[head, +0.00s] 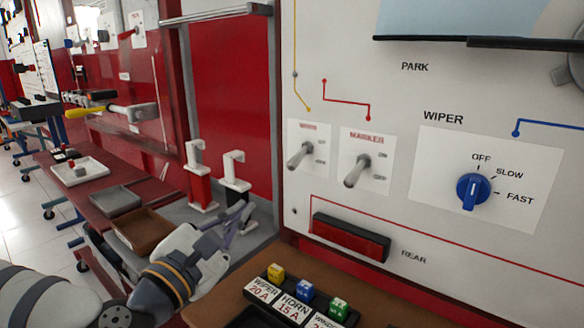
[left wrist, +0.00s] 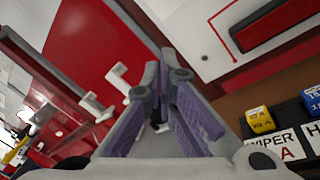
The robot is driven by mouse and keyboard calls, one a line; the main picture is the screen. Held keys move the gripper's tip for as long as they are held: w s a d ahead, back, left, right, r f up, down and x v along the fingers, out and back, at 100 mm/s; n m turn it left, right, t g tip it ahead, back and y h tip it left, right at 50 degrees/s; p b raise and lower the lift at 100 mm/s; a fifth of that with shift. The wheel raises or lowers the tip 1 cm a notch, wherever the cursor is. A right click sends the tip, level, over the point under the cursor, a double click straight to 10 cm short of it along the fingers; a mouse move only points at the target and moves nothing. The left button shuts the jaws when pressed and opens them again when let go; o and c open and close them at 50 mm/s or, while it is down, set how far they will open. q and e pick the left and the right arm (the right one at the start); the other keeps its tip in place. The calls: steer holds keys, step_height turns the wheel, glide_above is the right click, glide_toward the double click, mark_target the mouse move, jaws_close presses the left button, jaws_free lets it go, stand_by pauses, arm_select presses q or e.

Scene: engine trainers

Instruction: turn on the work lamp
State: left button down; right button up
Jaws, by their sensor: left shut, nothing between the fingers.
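A white panel (head: 400,90) fills the right of the head view. It carries two metal toggle switches with ON above and OFF below. The left toggle (head: 300,156) has a small red label too blurred to read surely. The right toggle (head: 357,170) is labelled MARKER. Both levers tilt down and to the left, towards OFF. My left gripper (head: 240,214) is shut and empty, below and left of the toggles, apart from the panel. Its purple-grey fingers also show in the left wrist view (left wrist: 164,72). No lamp can be made out. My right gripper is out of view.
A blue WIPER knob (head: 473,191) is at the right. A red REAR light (head: 350,237) sits under the toggles. Yellow, blue and green fuses (head: 306,290) stand below. Two white-topped uprights (head: 233,172) stand behind my gripper. A bench with trays (head: 115,198) is at left.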

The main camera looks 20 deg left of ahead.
mark_target(298, 159)
arm_select(q)
steer(key=w+d+r+p, duration=0.2)
steer(key=w+d+r, duration=0.1)
steer(key=w, duration=0.5)
steer(key=shift+d+r, duration=0.25)
steer(key=shift+d, duration=0.05)
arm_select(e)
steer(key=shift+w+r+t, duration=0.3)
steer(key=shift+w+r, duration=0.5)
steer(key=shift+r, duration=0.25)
